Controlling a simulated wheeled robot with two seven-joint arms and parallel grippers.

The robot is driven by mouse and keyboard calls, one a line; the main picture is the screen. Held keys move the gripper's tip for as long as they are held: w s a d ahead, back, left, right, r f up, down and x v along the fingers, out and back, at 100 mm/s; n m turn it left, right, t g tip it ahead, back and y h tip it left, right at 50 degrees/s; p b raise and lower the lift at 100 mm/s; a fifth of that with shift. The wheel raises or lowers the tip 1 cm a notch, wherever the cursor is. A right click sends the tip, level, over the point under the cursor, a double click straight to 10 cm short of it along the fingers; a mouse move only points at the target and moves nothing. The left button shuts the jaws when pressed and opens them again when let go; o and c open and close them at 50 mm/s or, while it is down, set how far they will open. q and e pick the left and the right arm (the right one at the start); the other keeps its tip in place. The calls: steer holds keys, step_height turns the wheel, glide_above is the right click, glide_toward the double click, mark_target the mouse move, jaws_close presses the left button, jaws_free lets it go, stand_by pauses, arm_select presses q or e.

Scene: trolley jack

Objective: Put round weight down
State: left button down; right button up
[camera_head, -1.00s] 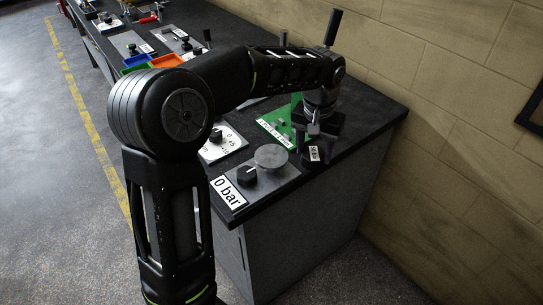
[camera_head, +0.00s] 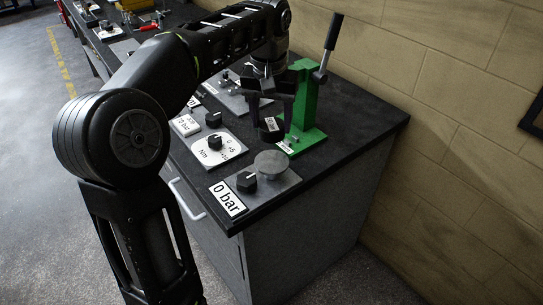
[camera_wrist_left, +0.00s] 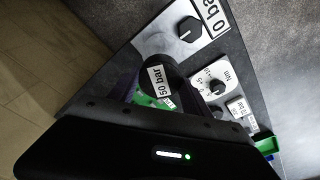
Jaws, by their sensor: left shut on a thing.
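The round weight (camera_head: 271,130) is a black disc with a white "50 bar" label. My left gripper (camera_head: 270,108) comes down from above and is shut on it. The weight is over the dark bench top, between the green jack stand (camera_head: 308,98) and the dial panels. I cannot tell whether it touches the bench. My right gripper is not in view.
The "0 bar" panel (camera_head: 285,184) with a knob and a round grey plate (camera_head: 272,163) lies at the bench's near corner. A white "Nm" dial (camera_head: 213,146) lies left of the weight. The jack's handle (camera_head: 332,38) stands up near the wall. Bare bench lies right of the stand.

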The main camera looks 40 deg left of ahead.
mark_target(272, 136)
arm_select(q)
steer(key=shift+f, duration=2.3)
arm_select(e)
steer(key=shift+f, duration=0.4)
arm_select(q)
steer(key=shift+f, duration=0.1)
step_height(272, 136, down, 4)
steer(key=shift+r, duration=0.25)
steer(key=shift+f, duration=0.1)
steer(key=shift+f, duration=0.15)
steer(key=shift+c, duration=2.4)
jaws_free()
